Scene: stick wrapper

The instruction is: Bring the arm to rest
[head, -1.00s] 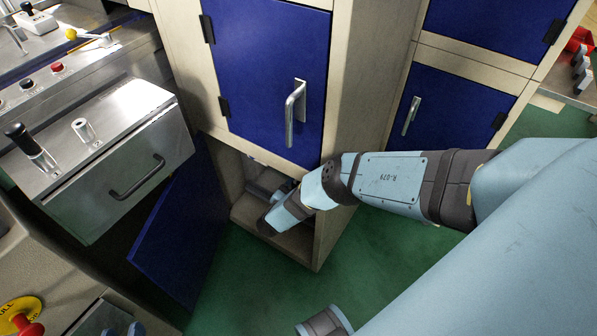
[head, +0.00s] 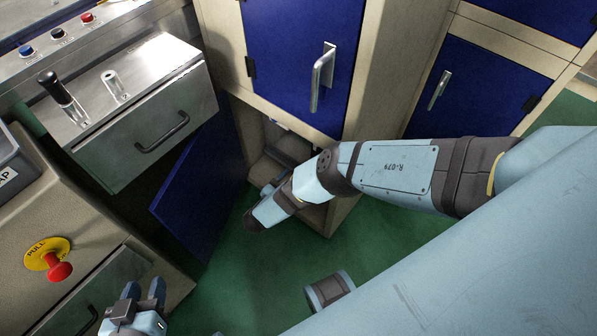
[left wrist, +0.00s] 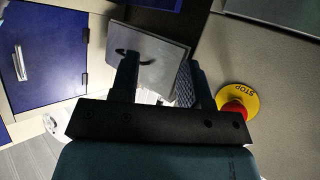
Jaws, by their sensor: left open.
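My left gripper (head: 144,291) shows at the lower left of the head view, its two fingers apart and nothing between them. In the left wrist view its fingers (left wrist: 163,75) stand wide apart, with a metal drawer front (left wrist: 150,60) behind them. My right arm (head: 395,175) reaches from the right across the head view to the low open cabinet (head: 262,165). Its far end is by the cabinet opening, and its gripper cannot be made out there.
The blue lower door (head: 195,195) hangs open beside the cabinet. A metal drawer (head: 145,115) with a dark handle juts out above it. A red stop button (head: 58,268) on a yellow disc is near my left gripper. Green floor (head: 260,285) is clear between.

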